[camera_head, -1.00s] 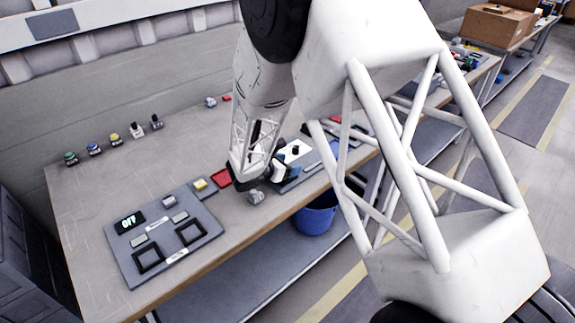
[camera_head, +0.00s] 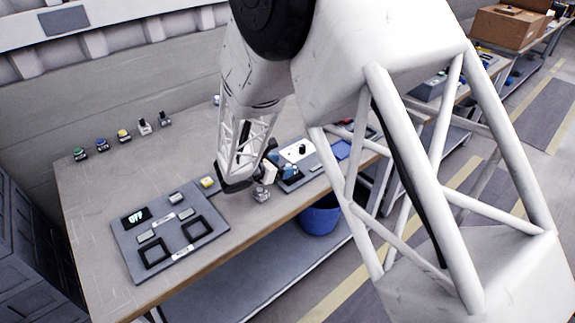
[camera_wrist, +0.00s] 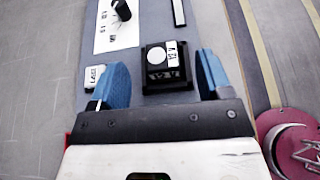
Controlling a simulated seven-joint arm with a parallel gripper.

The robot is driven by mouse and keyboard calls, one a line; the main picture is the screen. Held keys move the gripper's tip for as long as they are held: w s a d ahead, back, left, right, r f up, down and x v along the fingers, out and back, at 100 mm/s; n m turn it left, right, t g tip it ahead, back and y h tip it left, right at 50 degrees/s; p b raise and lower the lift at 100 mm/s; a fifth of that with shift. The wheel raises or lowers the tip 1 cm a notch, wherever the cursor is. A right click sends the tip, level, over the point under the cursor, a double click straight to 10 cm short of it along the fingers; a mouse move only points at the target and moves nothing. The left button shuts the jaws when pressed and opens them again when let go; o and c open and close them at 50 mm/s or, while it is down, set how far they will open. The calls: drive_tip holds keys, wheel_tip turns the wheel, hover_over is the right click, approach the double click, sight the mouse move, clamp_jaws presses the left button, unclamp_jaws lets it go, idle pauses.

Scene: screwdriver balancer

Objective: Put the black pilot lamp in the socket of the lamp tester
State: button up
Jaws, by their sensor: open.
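A small black-topped pilot lamp (camera_head: 165,118) stands at the right end of a row of lamps along the back of the table. A grey panel (camera_head: 318,160) with a white plate and a black knob, partly hidden by my arm, appears to be the lamp tester; the panel also shows in the wrist view (camera_wrist: 150,50). A square black block (camera_wrist: 167,68) with a white disc sits on the panel, perhaps its socket. My gripper (camera_wrist: 165,82) is open, its blue fingers on either side of this block with gaps. In the head view my gripper (camera_head: 268,170) hangs near the table's front edge.
Green (camera_head: 80,154), blue (camera_head: 102,145), yellow (camera_head: 123,135) and white (camera_head: 144,126) lamps stand in the back row. A grey panel (camera_head: 125,250) reading OFF lies at front left. A small grey object (camera_head: 262,195) stands beside my gripper. A blue bin (camera_head: 320,217) is below the edge.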

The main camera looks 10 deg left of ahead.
drive_tip(key=shift+v, duration=0.75)
wheel_tip(320, 180, up, 5)
idle(0.7)
idle(0.6)
